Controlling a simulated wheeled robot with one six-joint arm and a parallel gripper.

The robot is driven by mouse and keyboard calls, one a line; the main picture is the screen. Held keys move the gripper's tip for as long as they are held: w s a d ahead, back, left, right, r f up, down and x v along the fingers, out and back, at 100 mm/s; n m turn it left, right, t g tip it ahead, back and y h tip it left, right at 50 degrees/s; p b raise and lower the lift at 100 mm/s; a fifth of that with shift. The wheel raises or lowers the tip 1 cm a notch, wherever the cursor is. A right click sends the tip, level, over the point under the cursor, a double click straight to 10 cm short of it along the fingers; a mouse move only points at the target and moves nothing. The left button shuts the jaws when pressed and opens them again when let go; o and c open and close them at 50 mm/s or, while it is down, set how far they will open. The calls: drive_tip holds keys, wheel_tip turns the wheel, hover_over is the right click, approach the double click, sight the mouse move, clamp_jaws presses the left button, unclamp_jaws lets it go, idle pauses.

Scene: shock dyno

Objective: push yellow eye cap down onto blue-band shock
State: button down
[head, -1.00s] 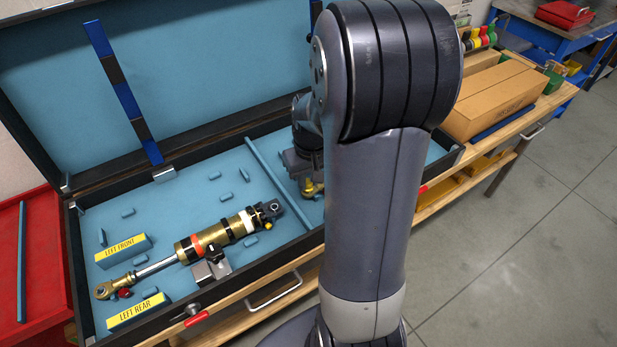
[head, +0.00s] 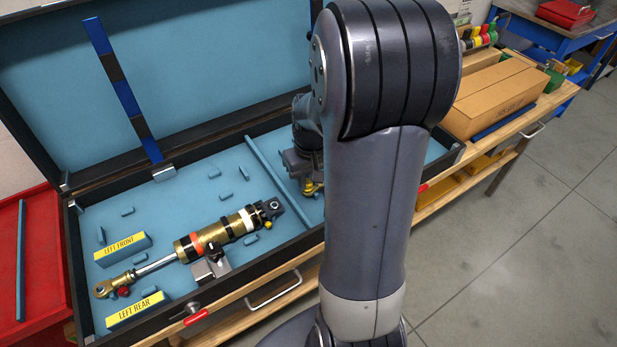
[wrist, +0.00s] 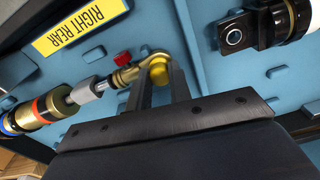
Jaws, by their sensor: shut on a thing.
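My gripper (wrist: 158,78) is shut on the yellow eye cap (wrist: 158,73), which shows between the fingertips in the wrist view. The cap is right at the gold end eye (wrist: 130,74) of a shock and overlaps it in the picture; how far it is seated I cannot tell. That shock's gold body (wrist: 36,112) carries an orange band and a blue band (wrist: 5,126) at the left edge. In the head view my gripper (head: 308,188) is low in the case's right part, largely hidden by my arm, with a bit of yellow at its tip.
A RIGHT REAR label (wrist: 80,27) lies near the shock. Another shock (head: 215,237) with orange and white bands lies left of the blue divider (head: 280,172). The case's dark front rim (head: 262,262) and open lid (head: 220,70) bound the space.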

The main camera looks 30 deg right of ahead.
drive_tip(key=shift+f, duration=0.25)
drive_tip(key=c, duration=1.2)
unclamp_jaws()
wheel_tip(320, 180, up, 11)
drive_tip(key=shift+s, duration=0.4)
drive_tip(key=shift+f, duration=0.15)
drive_tip(key=f, duration=1)
drive_tip(key=shift+w+f, duration=0.3)
drive_tip(key=shift+w, duration=0.1)
drive_tip(key=shift+r, duration=0.25)
